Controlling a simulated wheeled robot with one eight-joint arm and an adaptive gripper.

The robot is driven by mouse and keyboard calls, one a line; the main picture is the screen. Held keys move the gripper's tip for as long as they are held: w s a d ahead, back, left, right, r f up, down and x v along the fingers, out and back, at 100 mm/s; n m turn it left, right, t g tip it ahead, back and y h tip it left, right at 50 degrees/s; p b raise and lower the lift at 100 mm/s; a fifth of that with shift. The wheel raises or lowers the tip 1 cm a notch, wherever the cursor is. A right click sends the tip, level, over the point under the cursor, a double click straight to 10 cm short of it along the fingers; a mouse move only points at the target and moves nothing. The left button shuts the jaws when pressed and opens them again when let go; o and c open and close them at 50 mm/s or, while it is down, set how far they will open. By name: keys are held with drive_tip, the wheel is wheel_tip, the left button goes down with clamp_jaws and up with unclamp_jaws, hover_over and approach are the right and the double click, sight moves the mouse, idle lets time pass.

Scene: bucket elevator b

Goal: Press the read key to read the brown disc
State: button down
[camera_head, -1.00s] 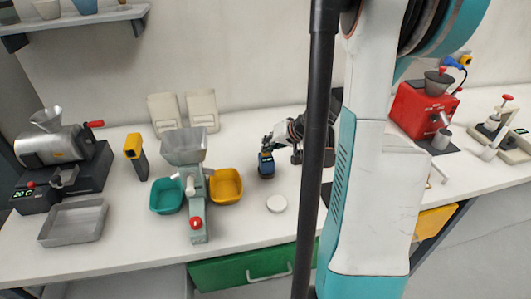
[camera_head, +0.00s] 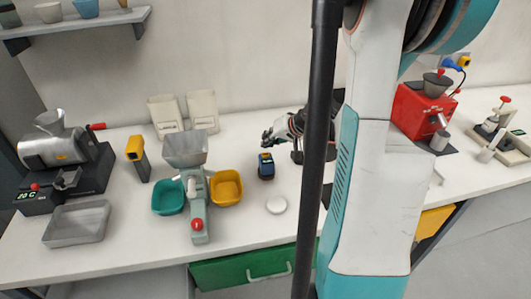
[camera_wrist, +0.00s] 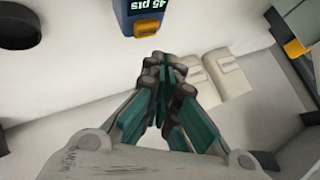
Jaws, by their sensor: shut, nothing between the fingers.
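The blue reader (camera_head: 266,167) stands upright on the bench. In the wrist view the reader (camera_wrist: 140,6) shows upside down at the top edge, its lit display reading "45 pts", with a yellow-orange key (camera_wrist: 147,27) beside the display. My gripper (camera_head: 268,137) is behind and a little above the reader, apart from it. In the wrist view my gripper (camera_wrist: 165,68) has its fingers together and empty. I cannot make out a brown disc. A very dark round piece (camera_wrist: 18,27) is partly in the wrist view, its colour unclear.
A white round piece (camera_head: 276,205) lies in front of the reader. A hand mill (camera_head: 193,190) with teal (camera_head: 167,197) and yellow (camera_head: 227,188) bins stands left. Two pale bags (camera_head: 166,113) lean at the wall. My column and arm hide part of the bench.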

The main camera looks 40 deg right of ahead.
sight(268, 153)
drive_tip(key=shift+r+p, duration=1.2)
drive_tip(key=shift+r, duration=0.75)
